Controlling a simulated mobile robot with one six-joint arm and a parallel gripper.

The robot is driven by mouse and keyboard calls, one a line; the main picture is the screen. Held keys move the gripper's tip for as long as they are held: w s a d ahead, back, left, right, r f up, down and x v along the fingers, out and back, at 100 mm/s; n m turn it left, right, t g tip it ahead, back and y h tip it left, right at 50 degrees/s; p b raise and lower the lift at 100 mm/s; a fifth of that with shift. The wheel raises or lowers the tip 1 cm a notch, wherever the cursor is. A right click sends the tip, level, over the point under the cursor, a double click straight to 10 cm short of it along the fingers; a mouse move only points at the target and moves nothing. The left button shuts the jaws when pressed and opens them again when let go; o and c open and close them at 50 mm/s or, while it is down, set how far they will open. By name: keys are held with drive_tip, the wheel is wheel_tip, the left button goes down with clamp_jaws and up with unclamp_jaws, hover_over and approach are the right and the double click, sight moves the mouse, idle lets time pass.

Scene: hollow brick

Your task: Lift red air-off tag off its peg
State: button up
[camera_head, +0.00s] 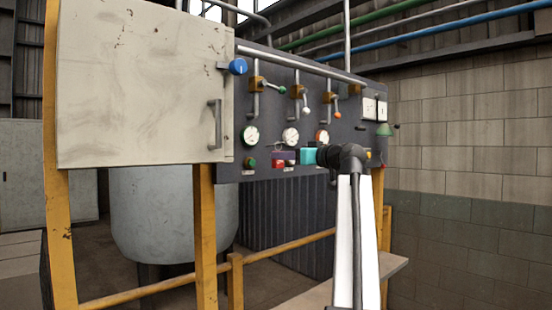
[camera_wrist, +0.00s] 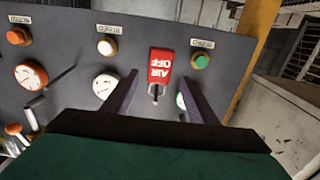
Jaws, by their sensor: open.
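The red AIR OFF tag (camera_wrist: 161,66) hangs against the dark panel in the wrist view, its lettering upside down there. A small peg or loop (camera_wrist: 156,91) shows at its lower edge in that view. My gripper (camera_wrist: 160,78) is open and empty, with one finger on each side of the tag in the picture. I cannot tell how far the fingertips are from the panel. In the head view the tag (camera_head: 278,163) shows as a small red patch, partly hidden by my gripper (camera_head: 284,153).
A green button (camera_wrist: 202,61) and a white button (camera_wrist: 107,47) flank the tag. Gauges (camera_head: 251,135) and valve levers (camera_head: 282,89) sit above it. A large pale cabinet (camera_head: 145,85) stands out at the left, and a yellow post (camera_head: 205,235) is below.

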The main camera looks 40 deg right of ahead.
drive_tip(key=shift+w, duration=0.15)
drive_tip(key=shift+w+d+r+p, duration=0.15)
drive_tip(key=shift+w+p, duration=0.4)
drive_tip(key=shift+w, duration=0.4)
drive_tip(key=shift+w+d+f+p, duration=0.1)
drive_tip(key=shift+w+p, duration=0.4)
drive_tip(key=shift+w, duration=1.15)
drive_tip(key=c, duration=1.1)
drive_tip(key=shift+r, duration=0.1)
drive_tip(key=s+b, duration=0.1)
drive_tip(key=s, duration=0.5)
drive_tip(key=s+b, duration=0.2)
drive_tip(key=s, duration=0.4)
drive_tip(key=s+a+b, duration=0.1)
drive_tip(key=s+b, duration=0.1)
drive_tip(key=s, duration=0.4)
drive_tip(key=shift+a+r, duration=0.1)
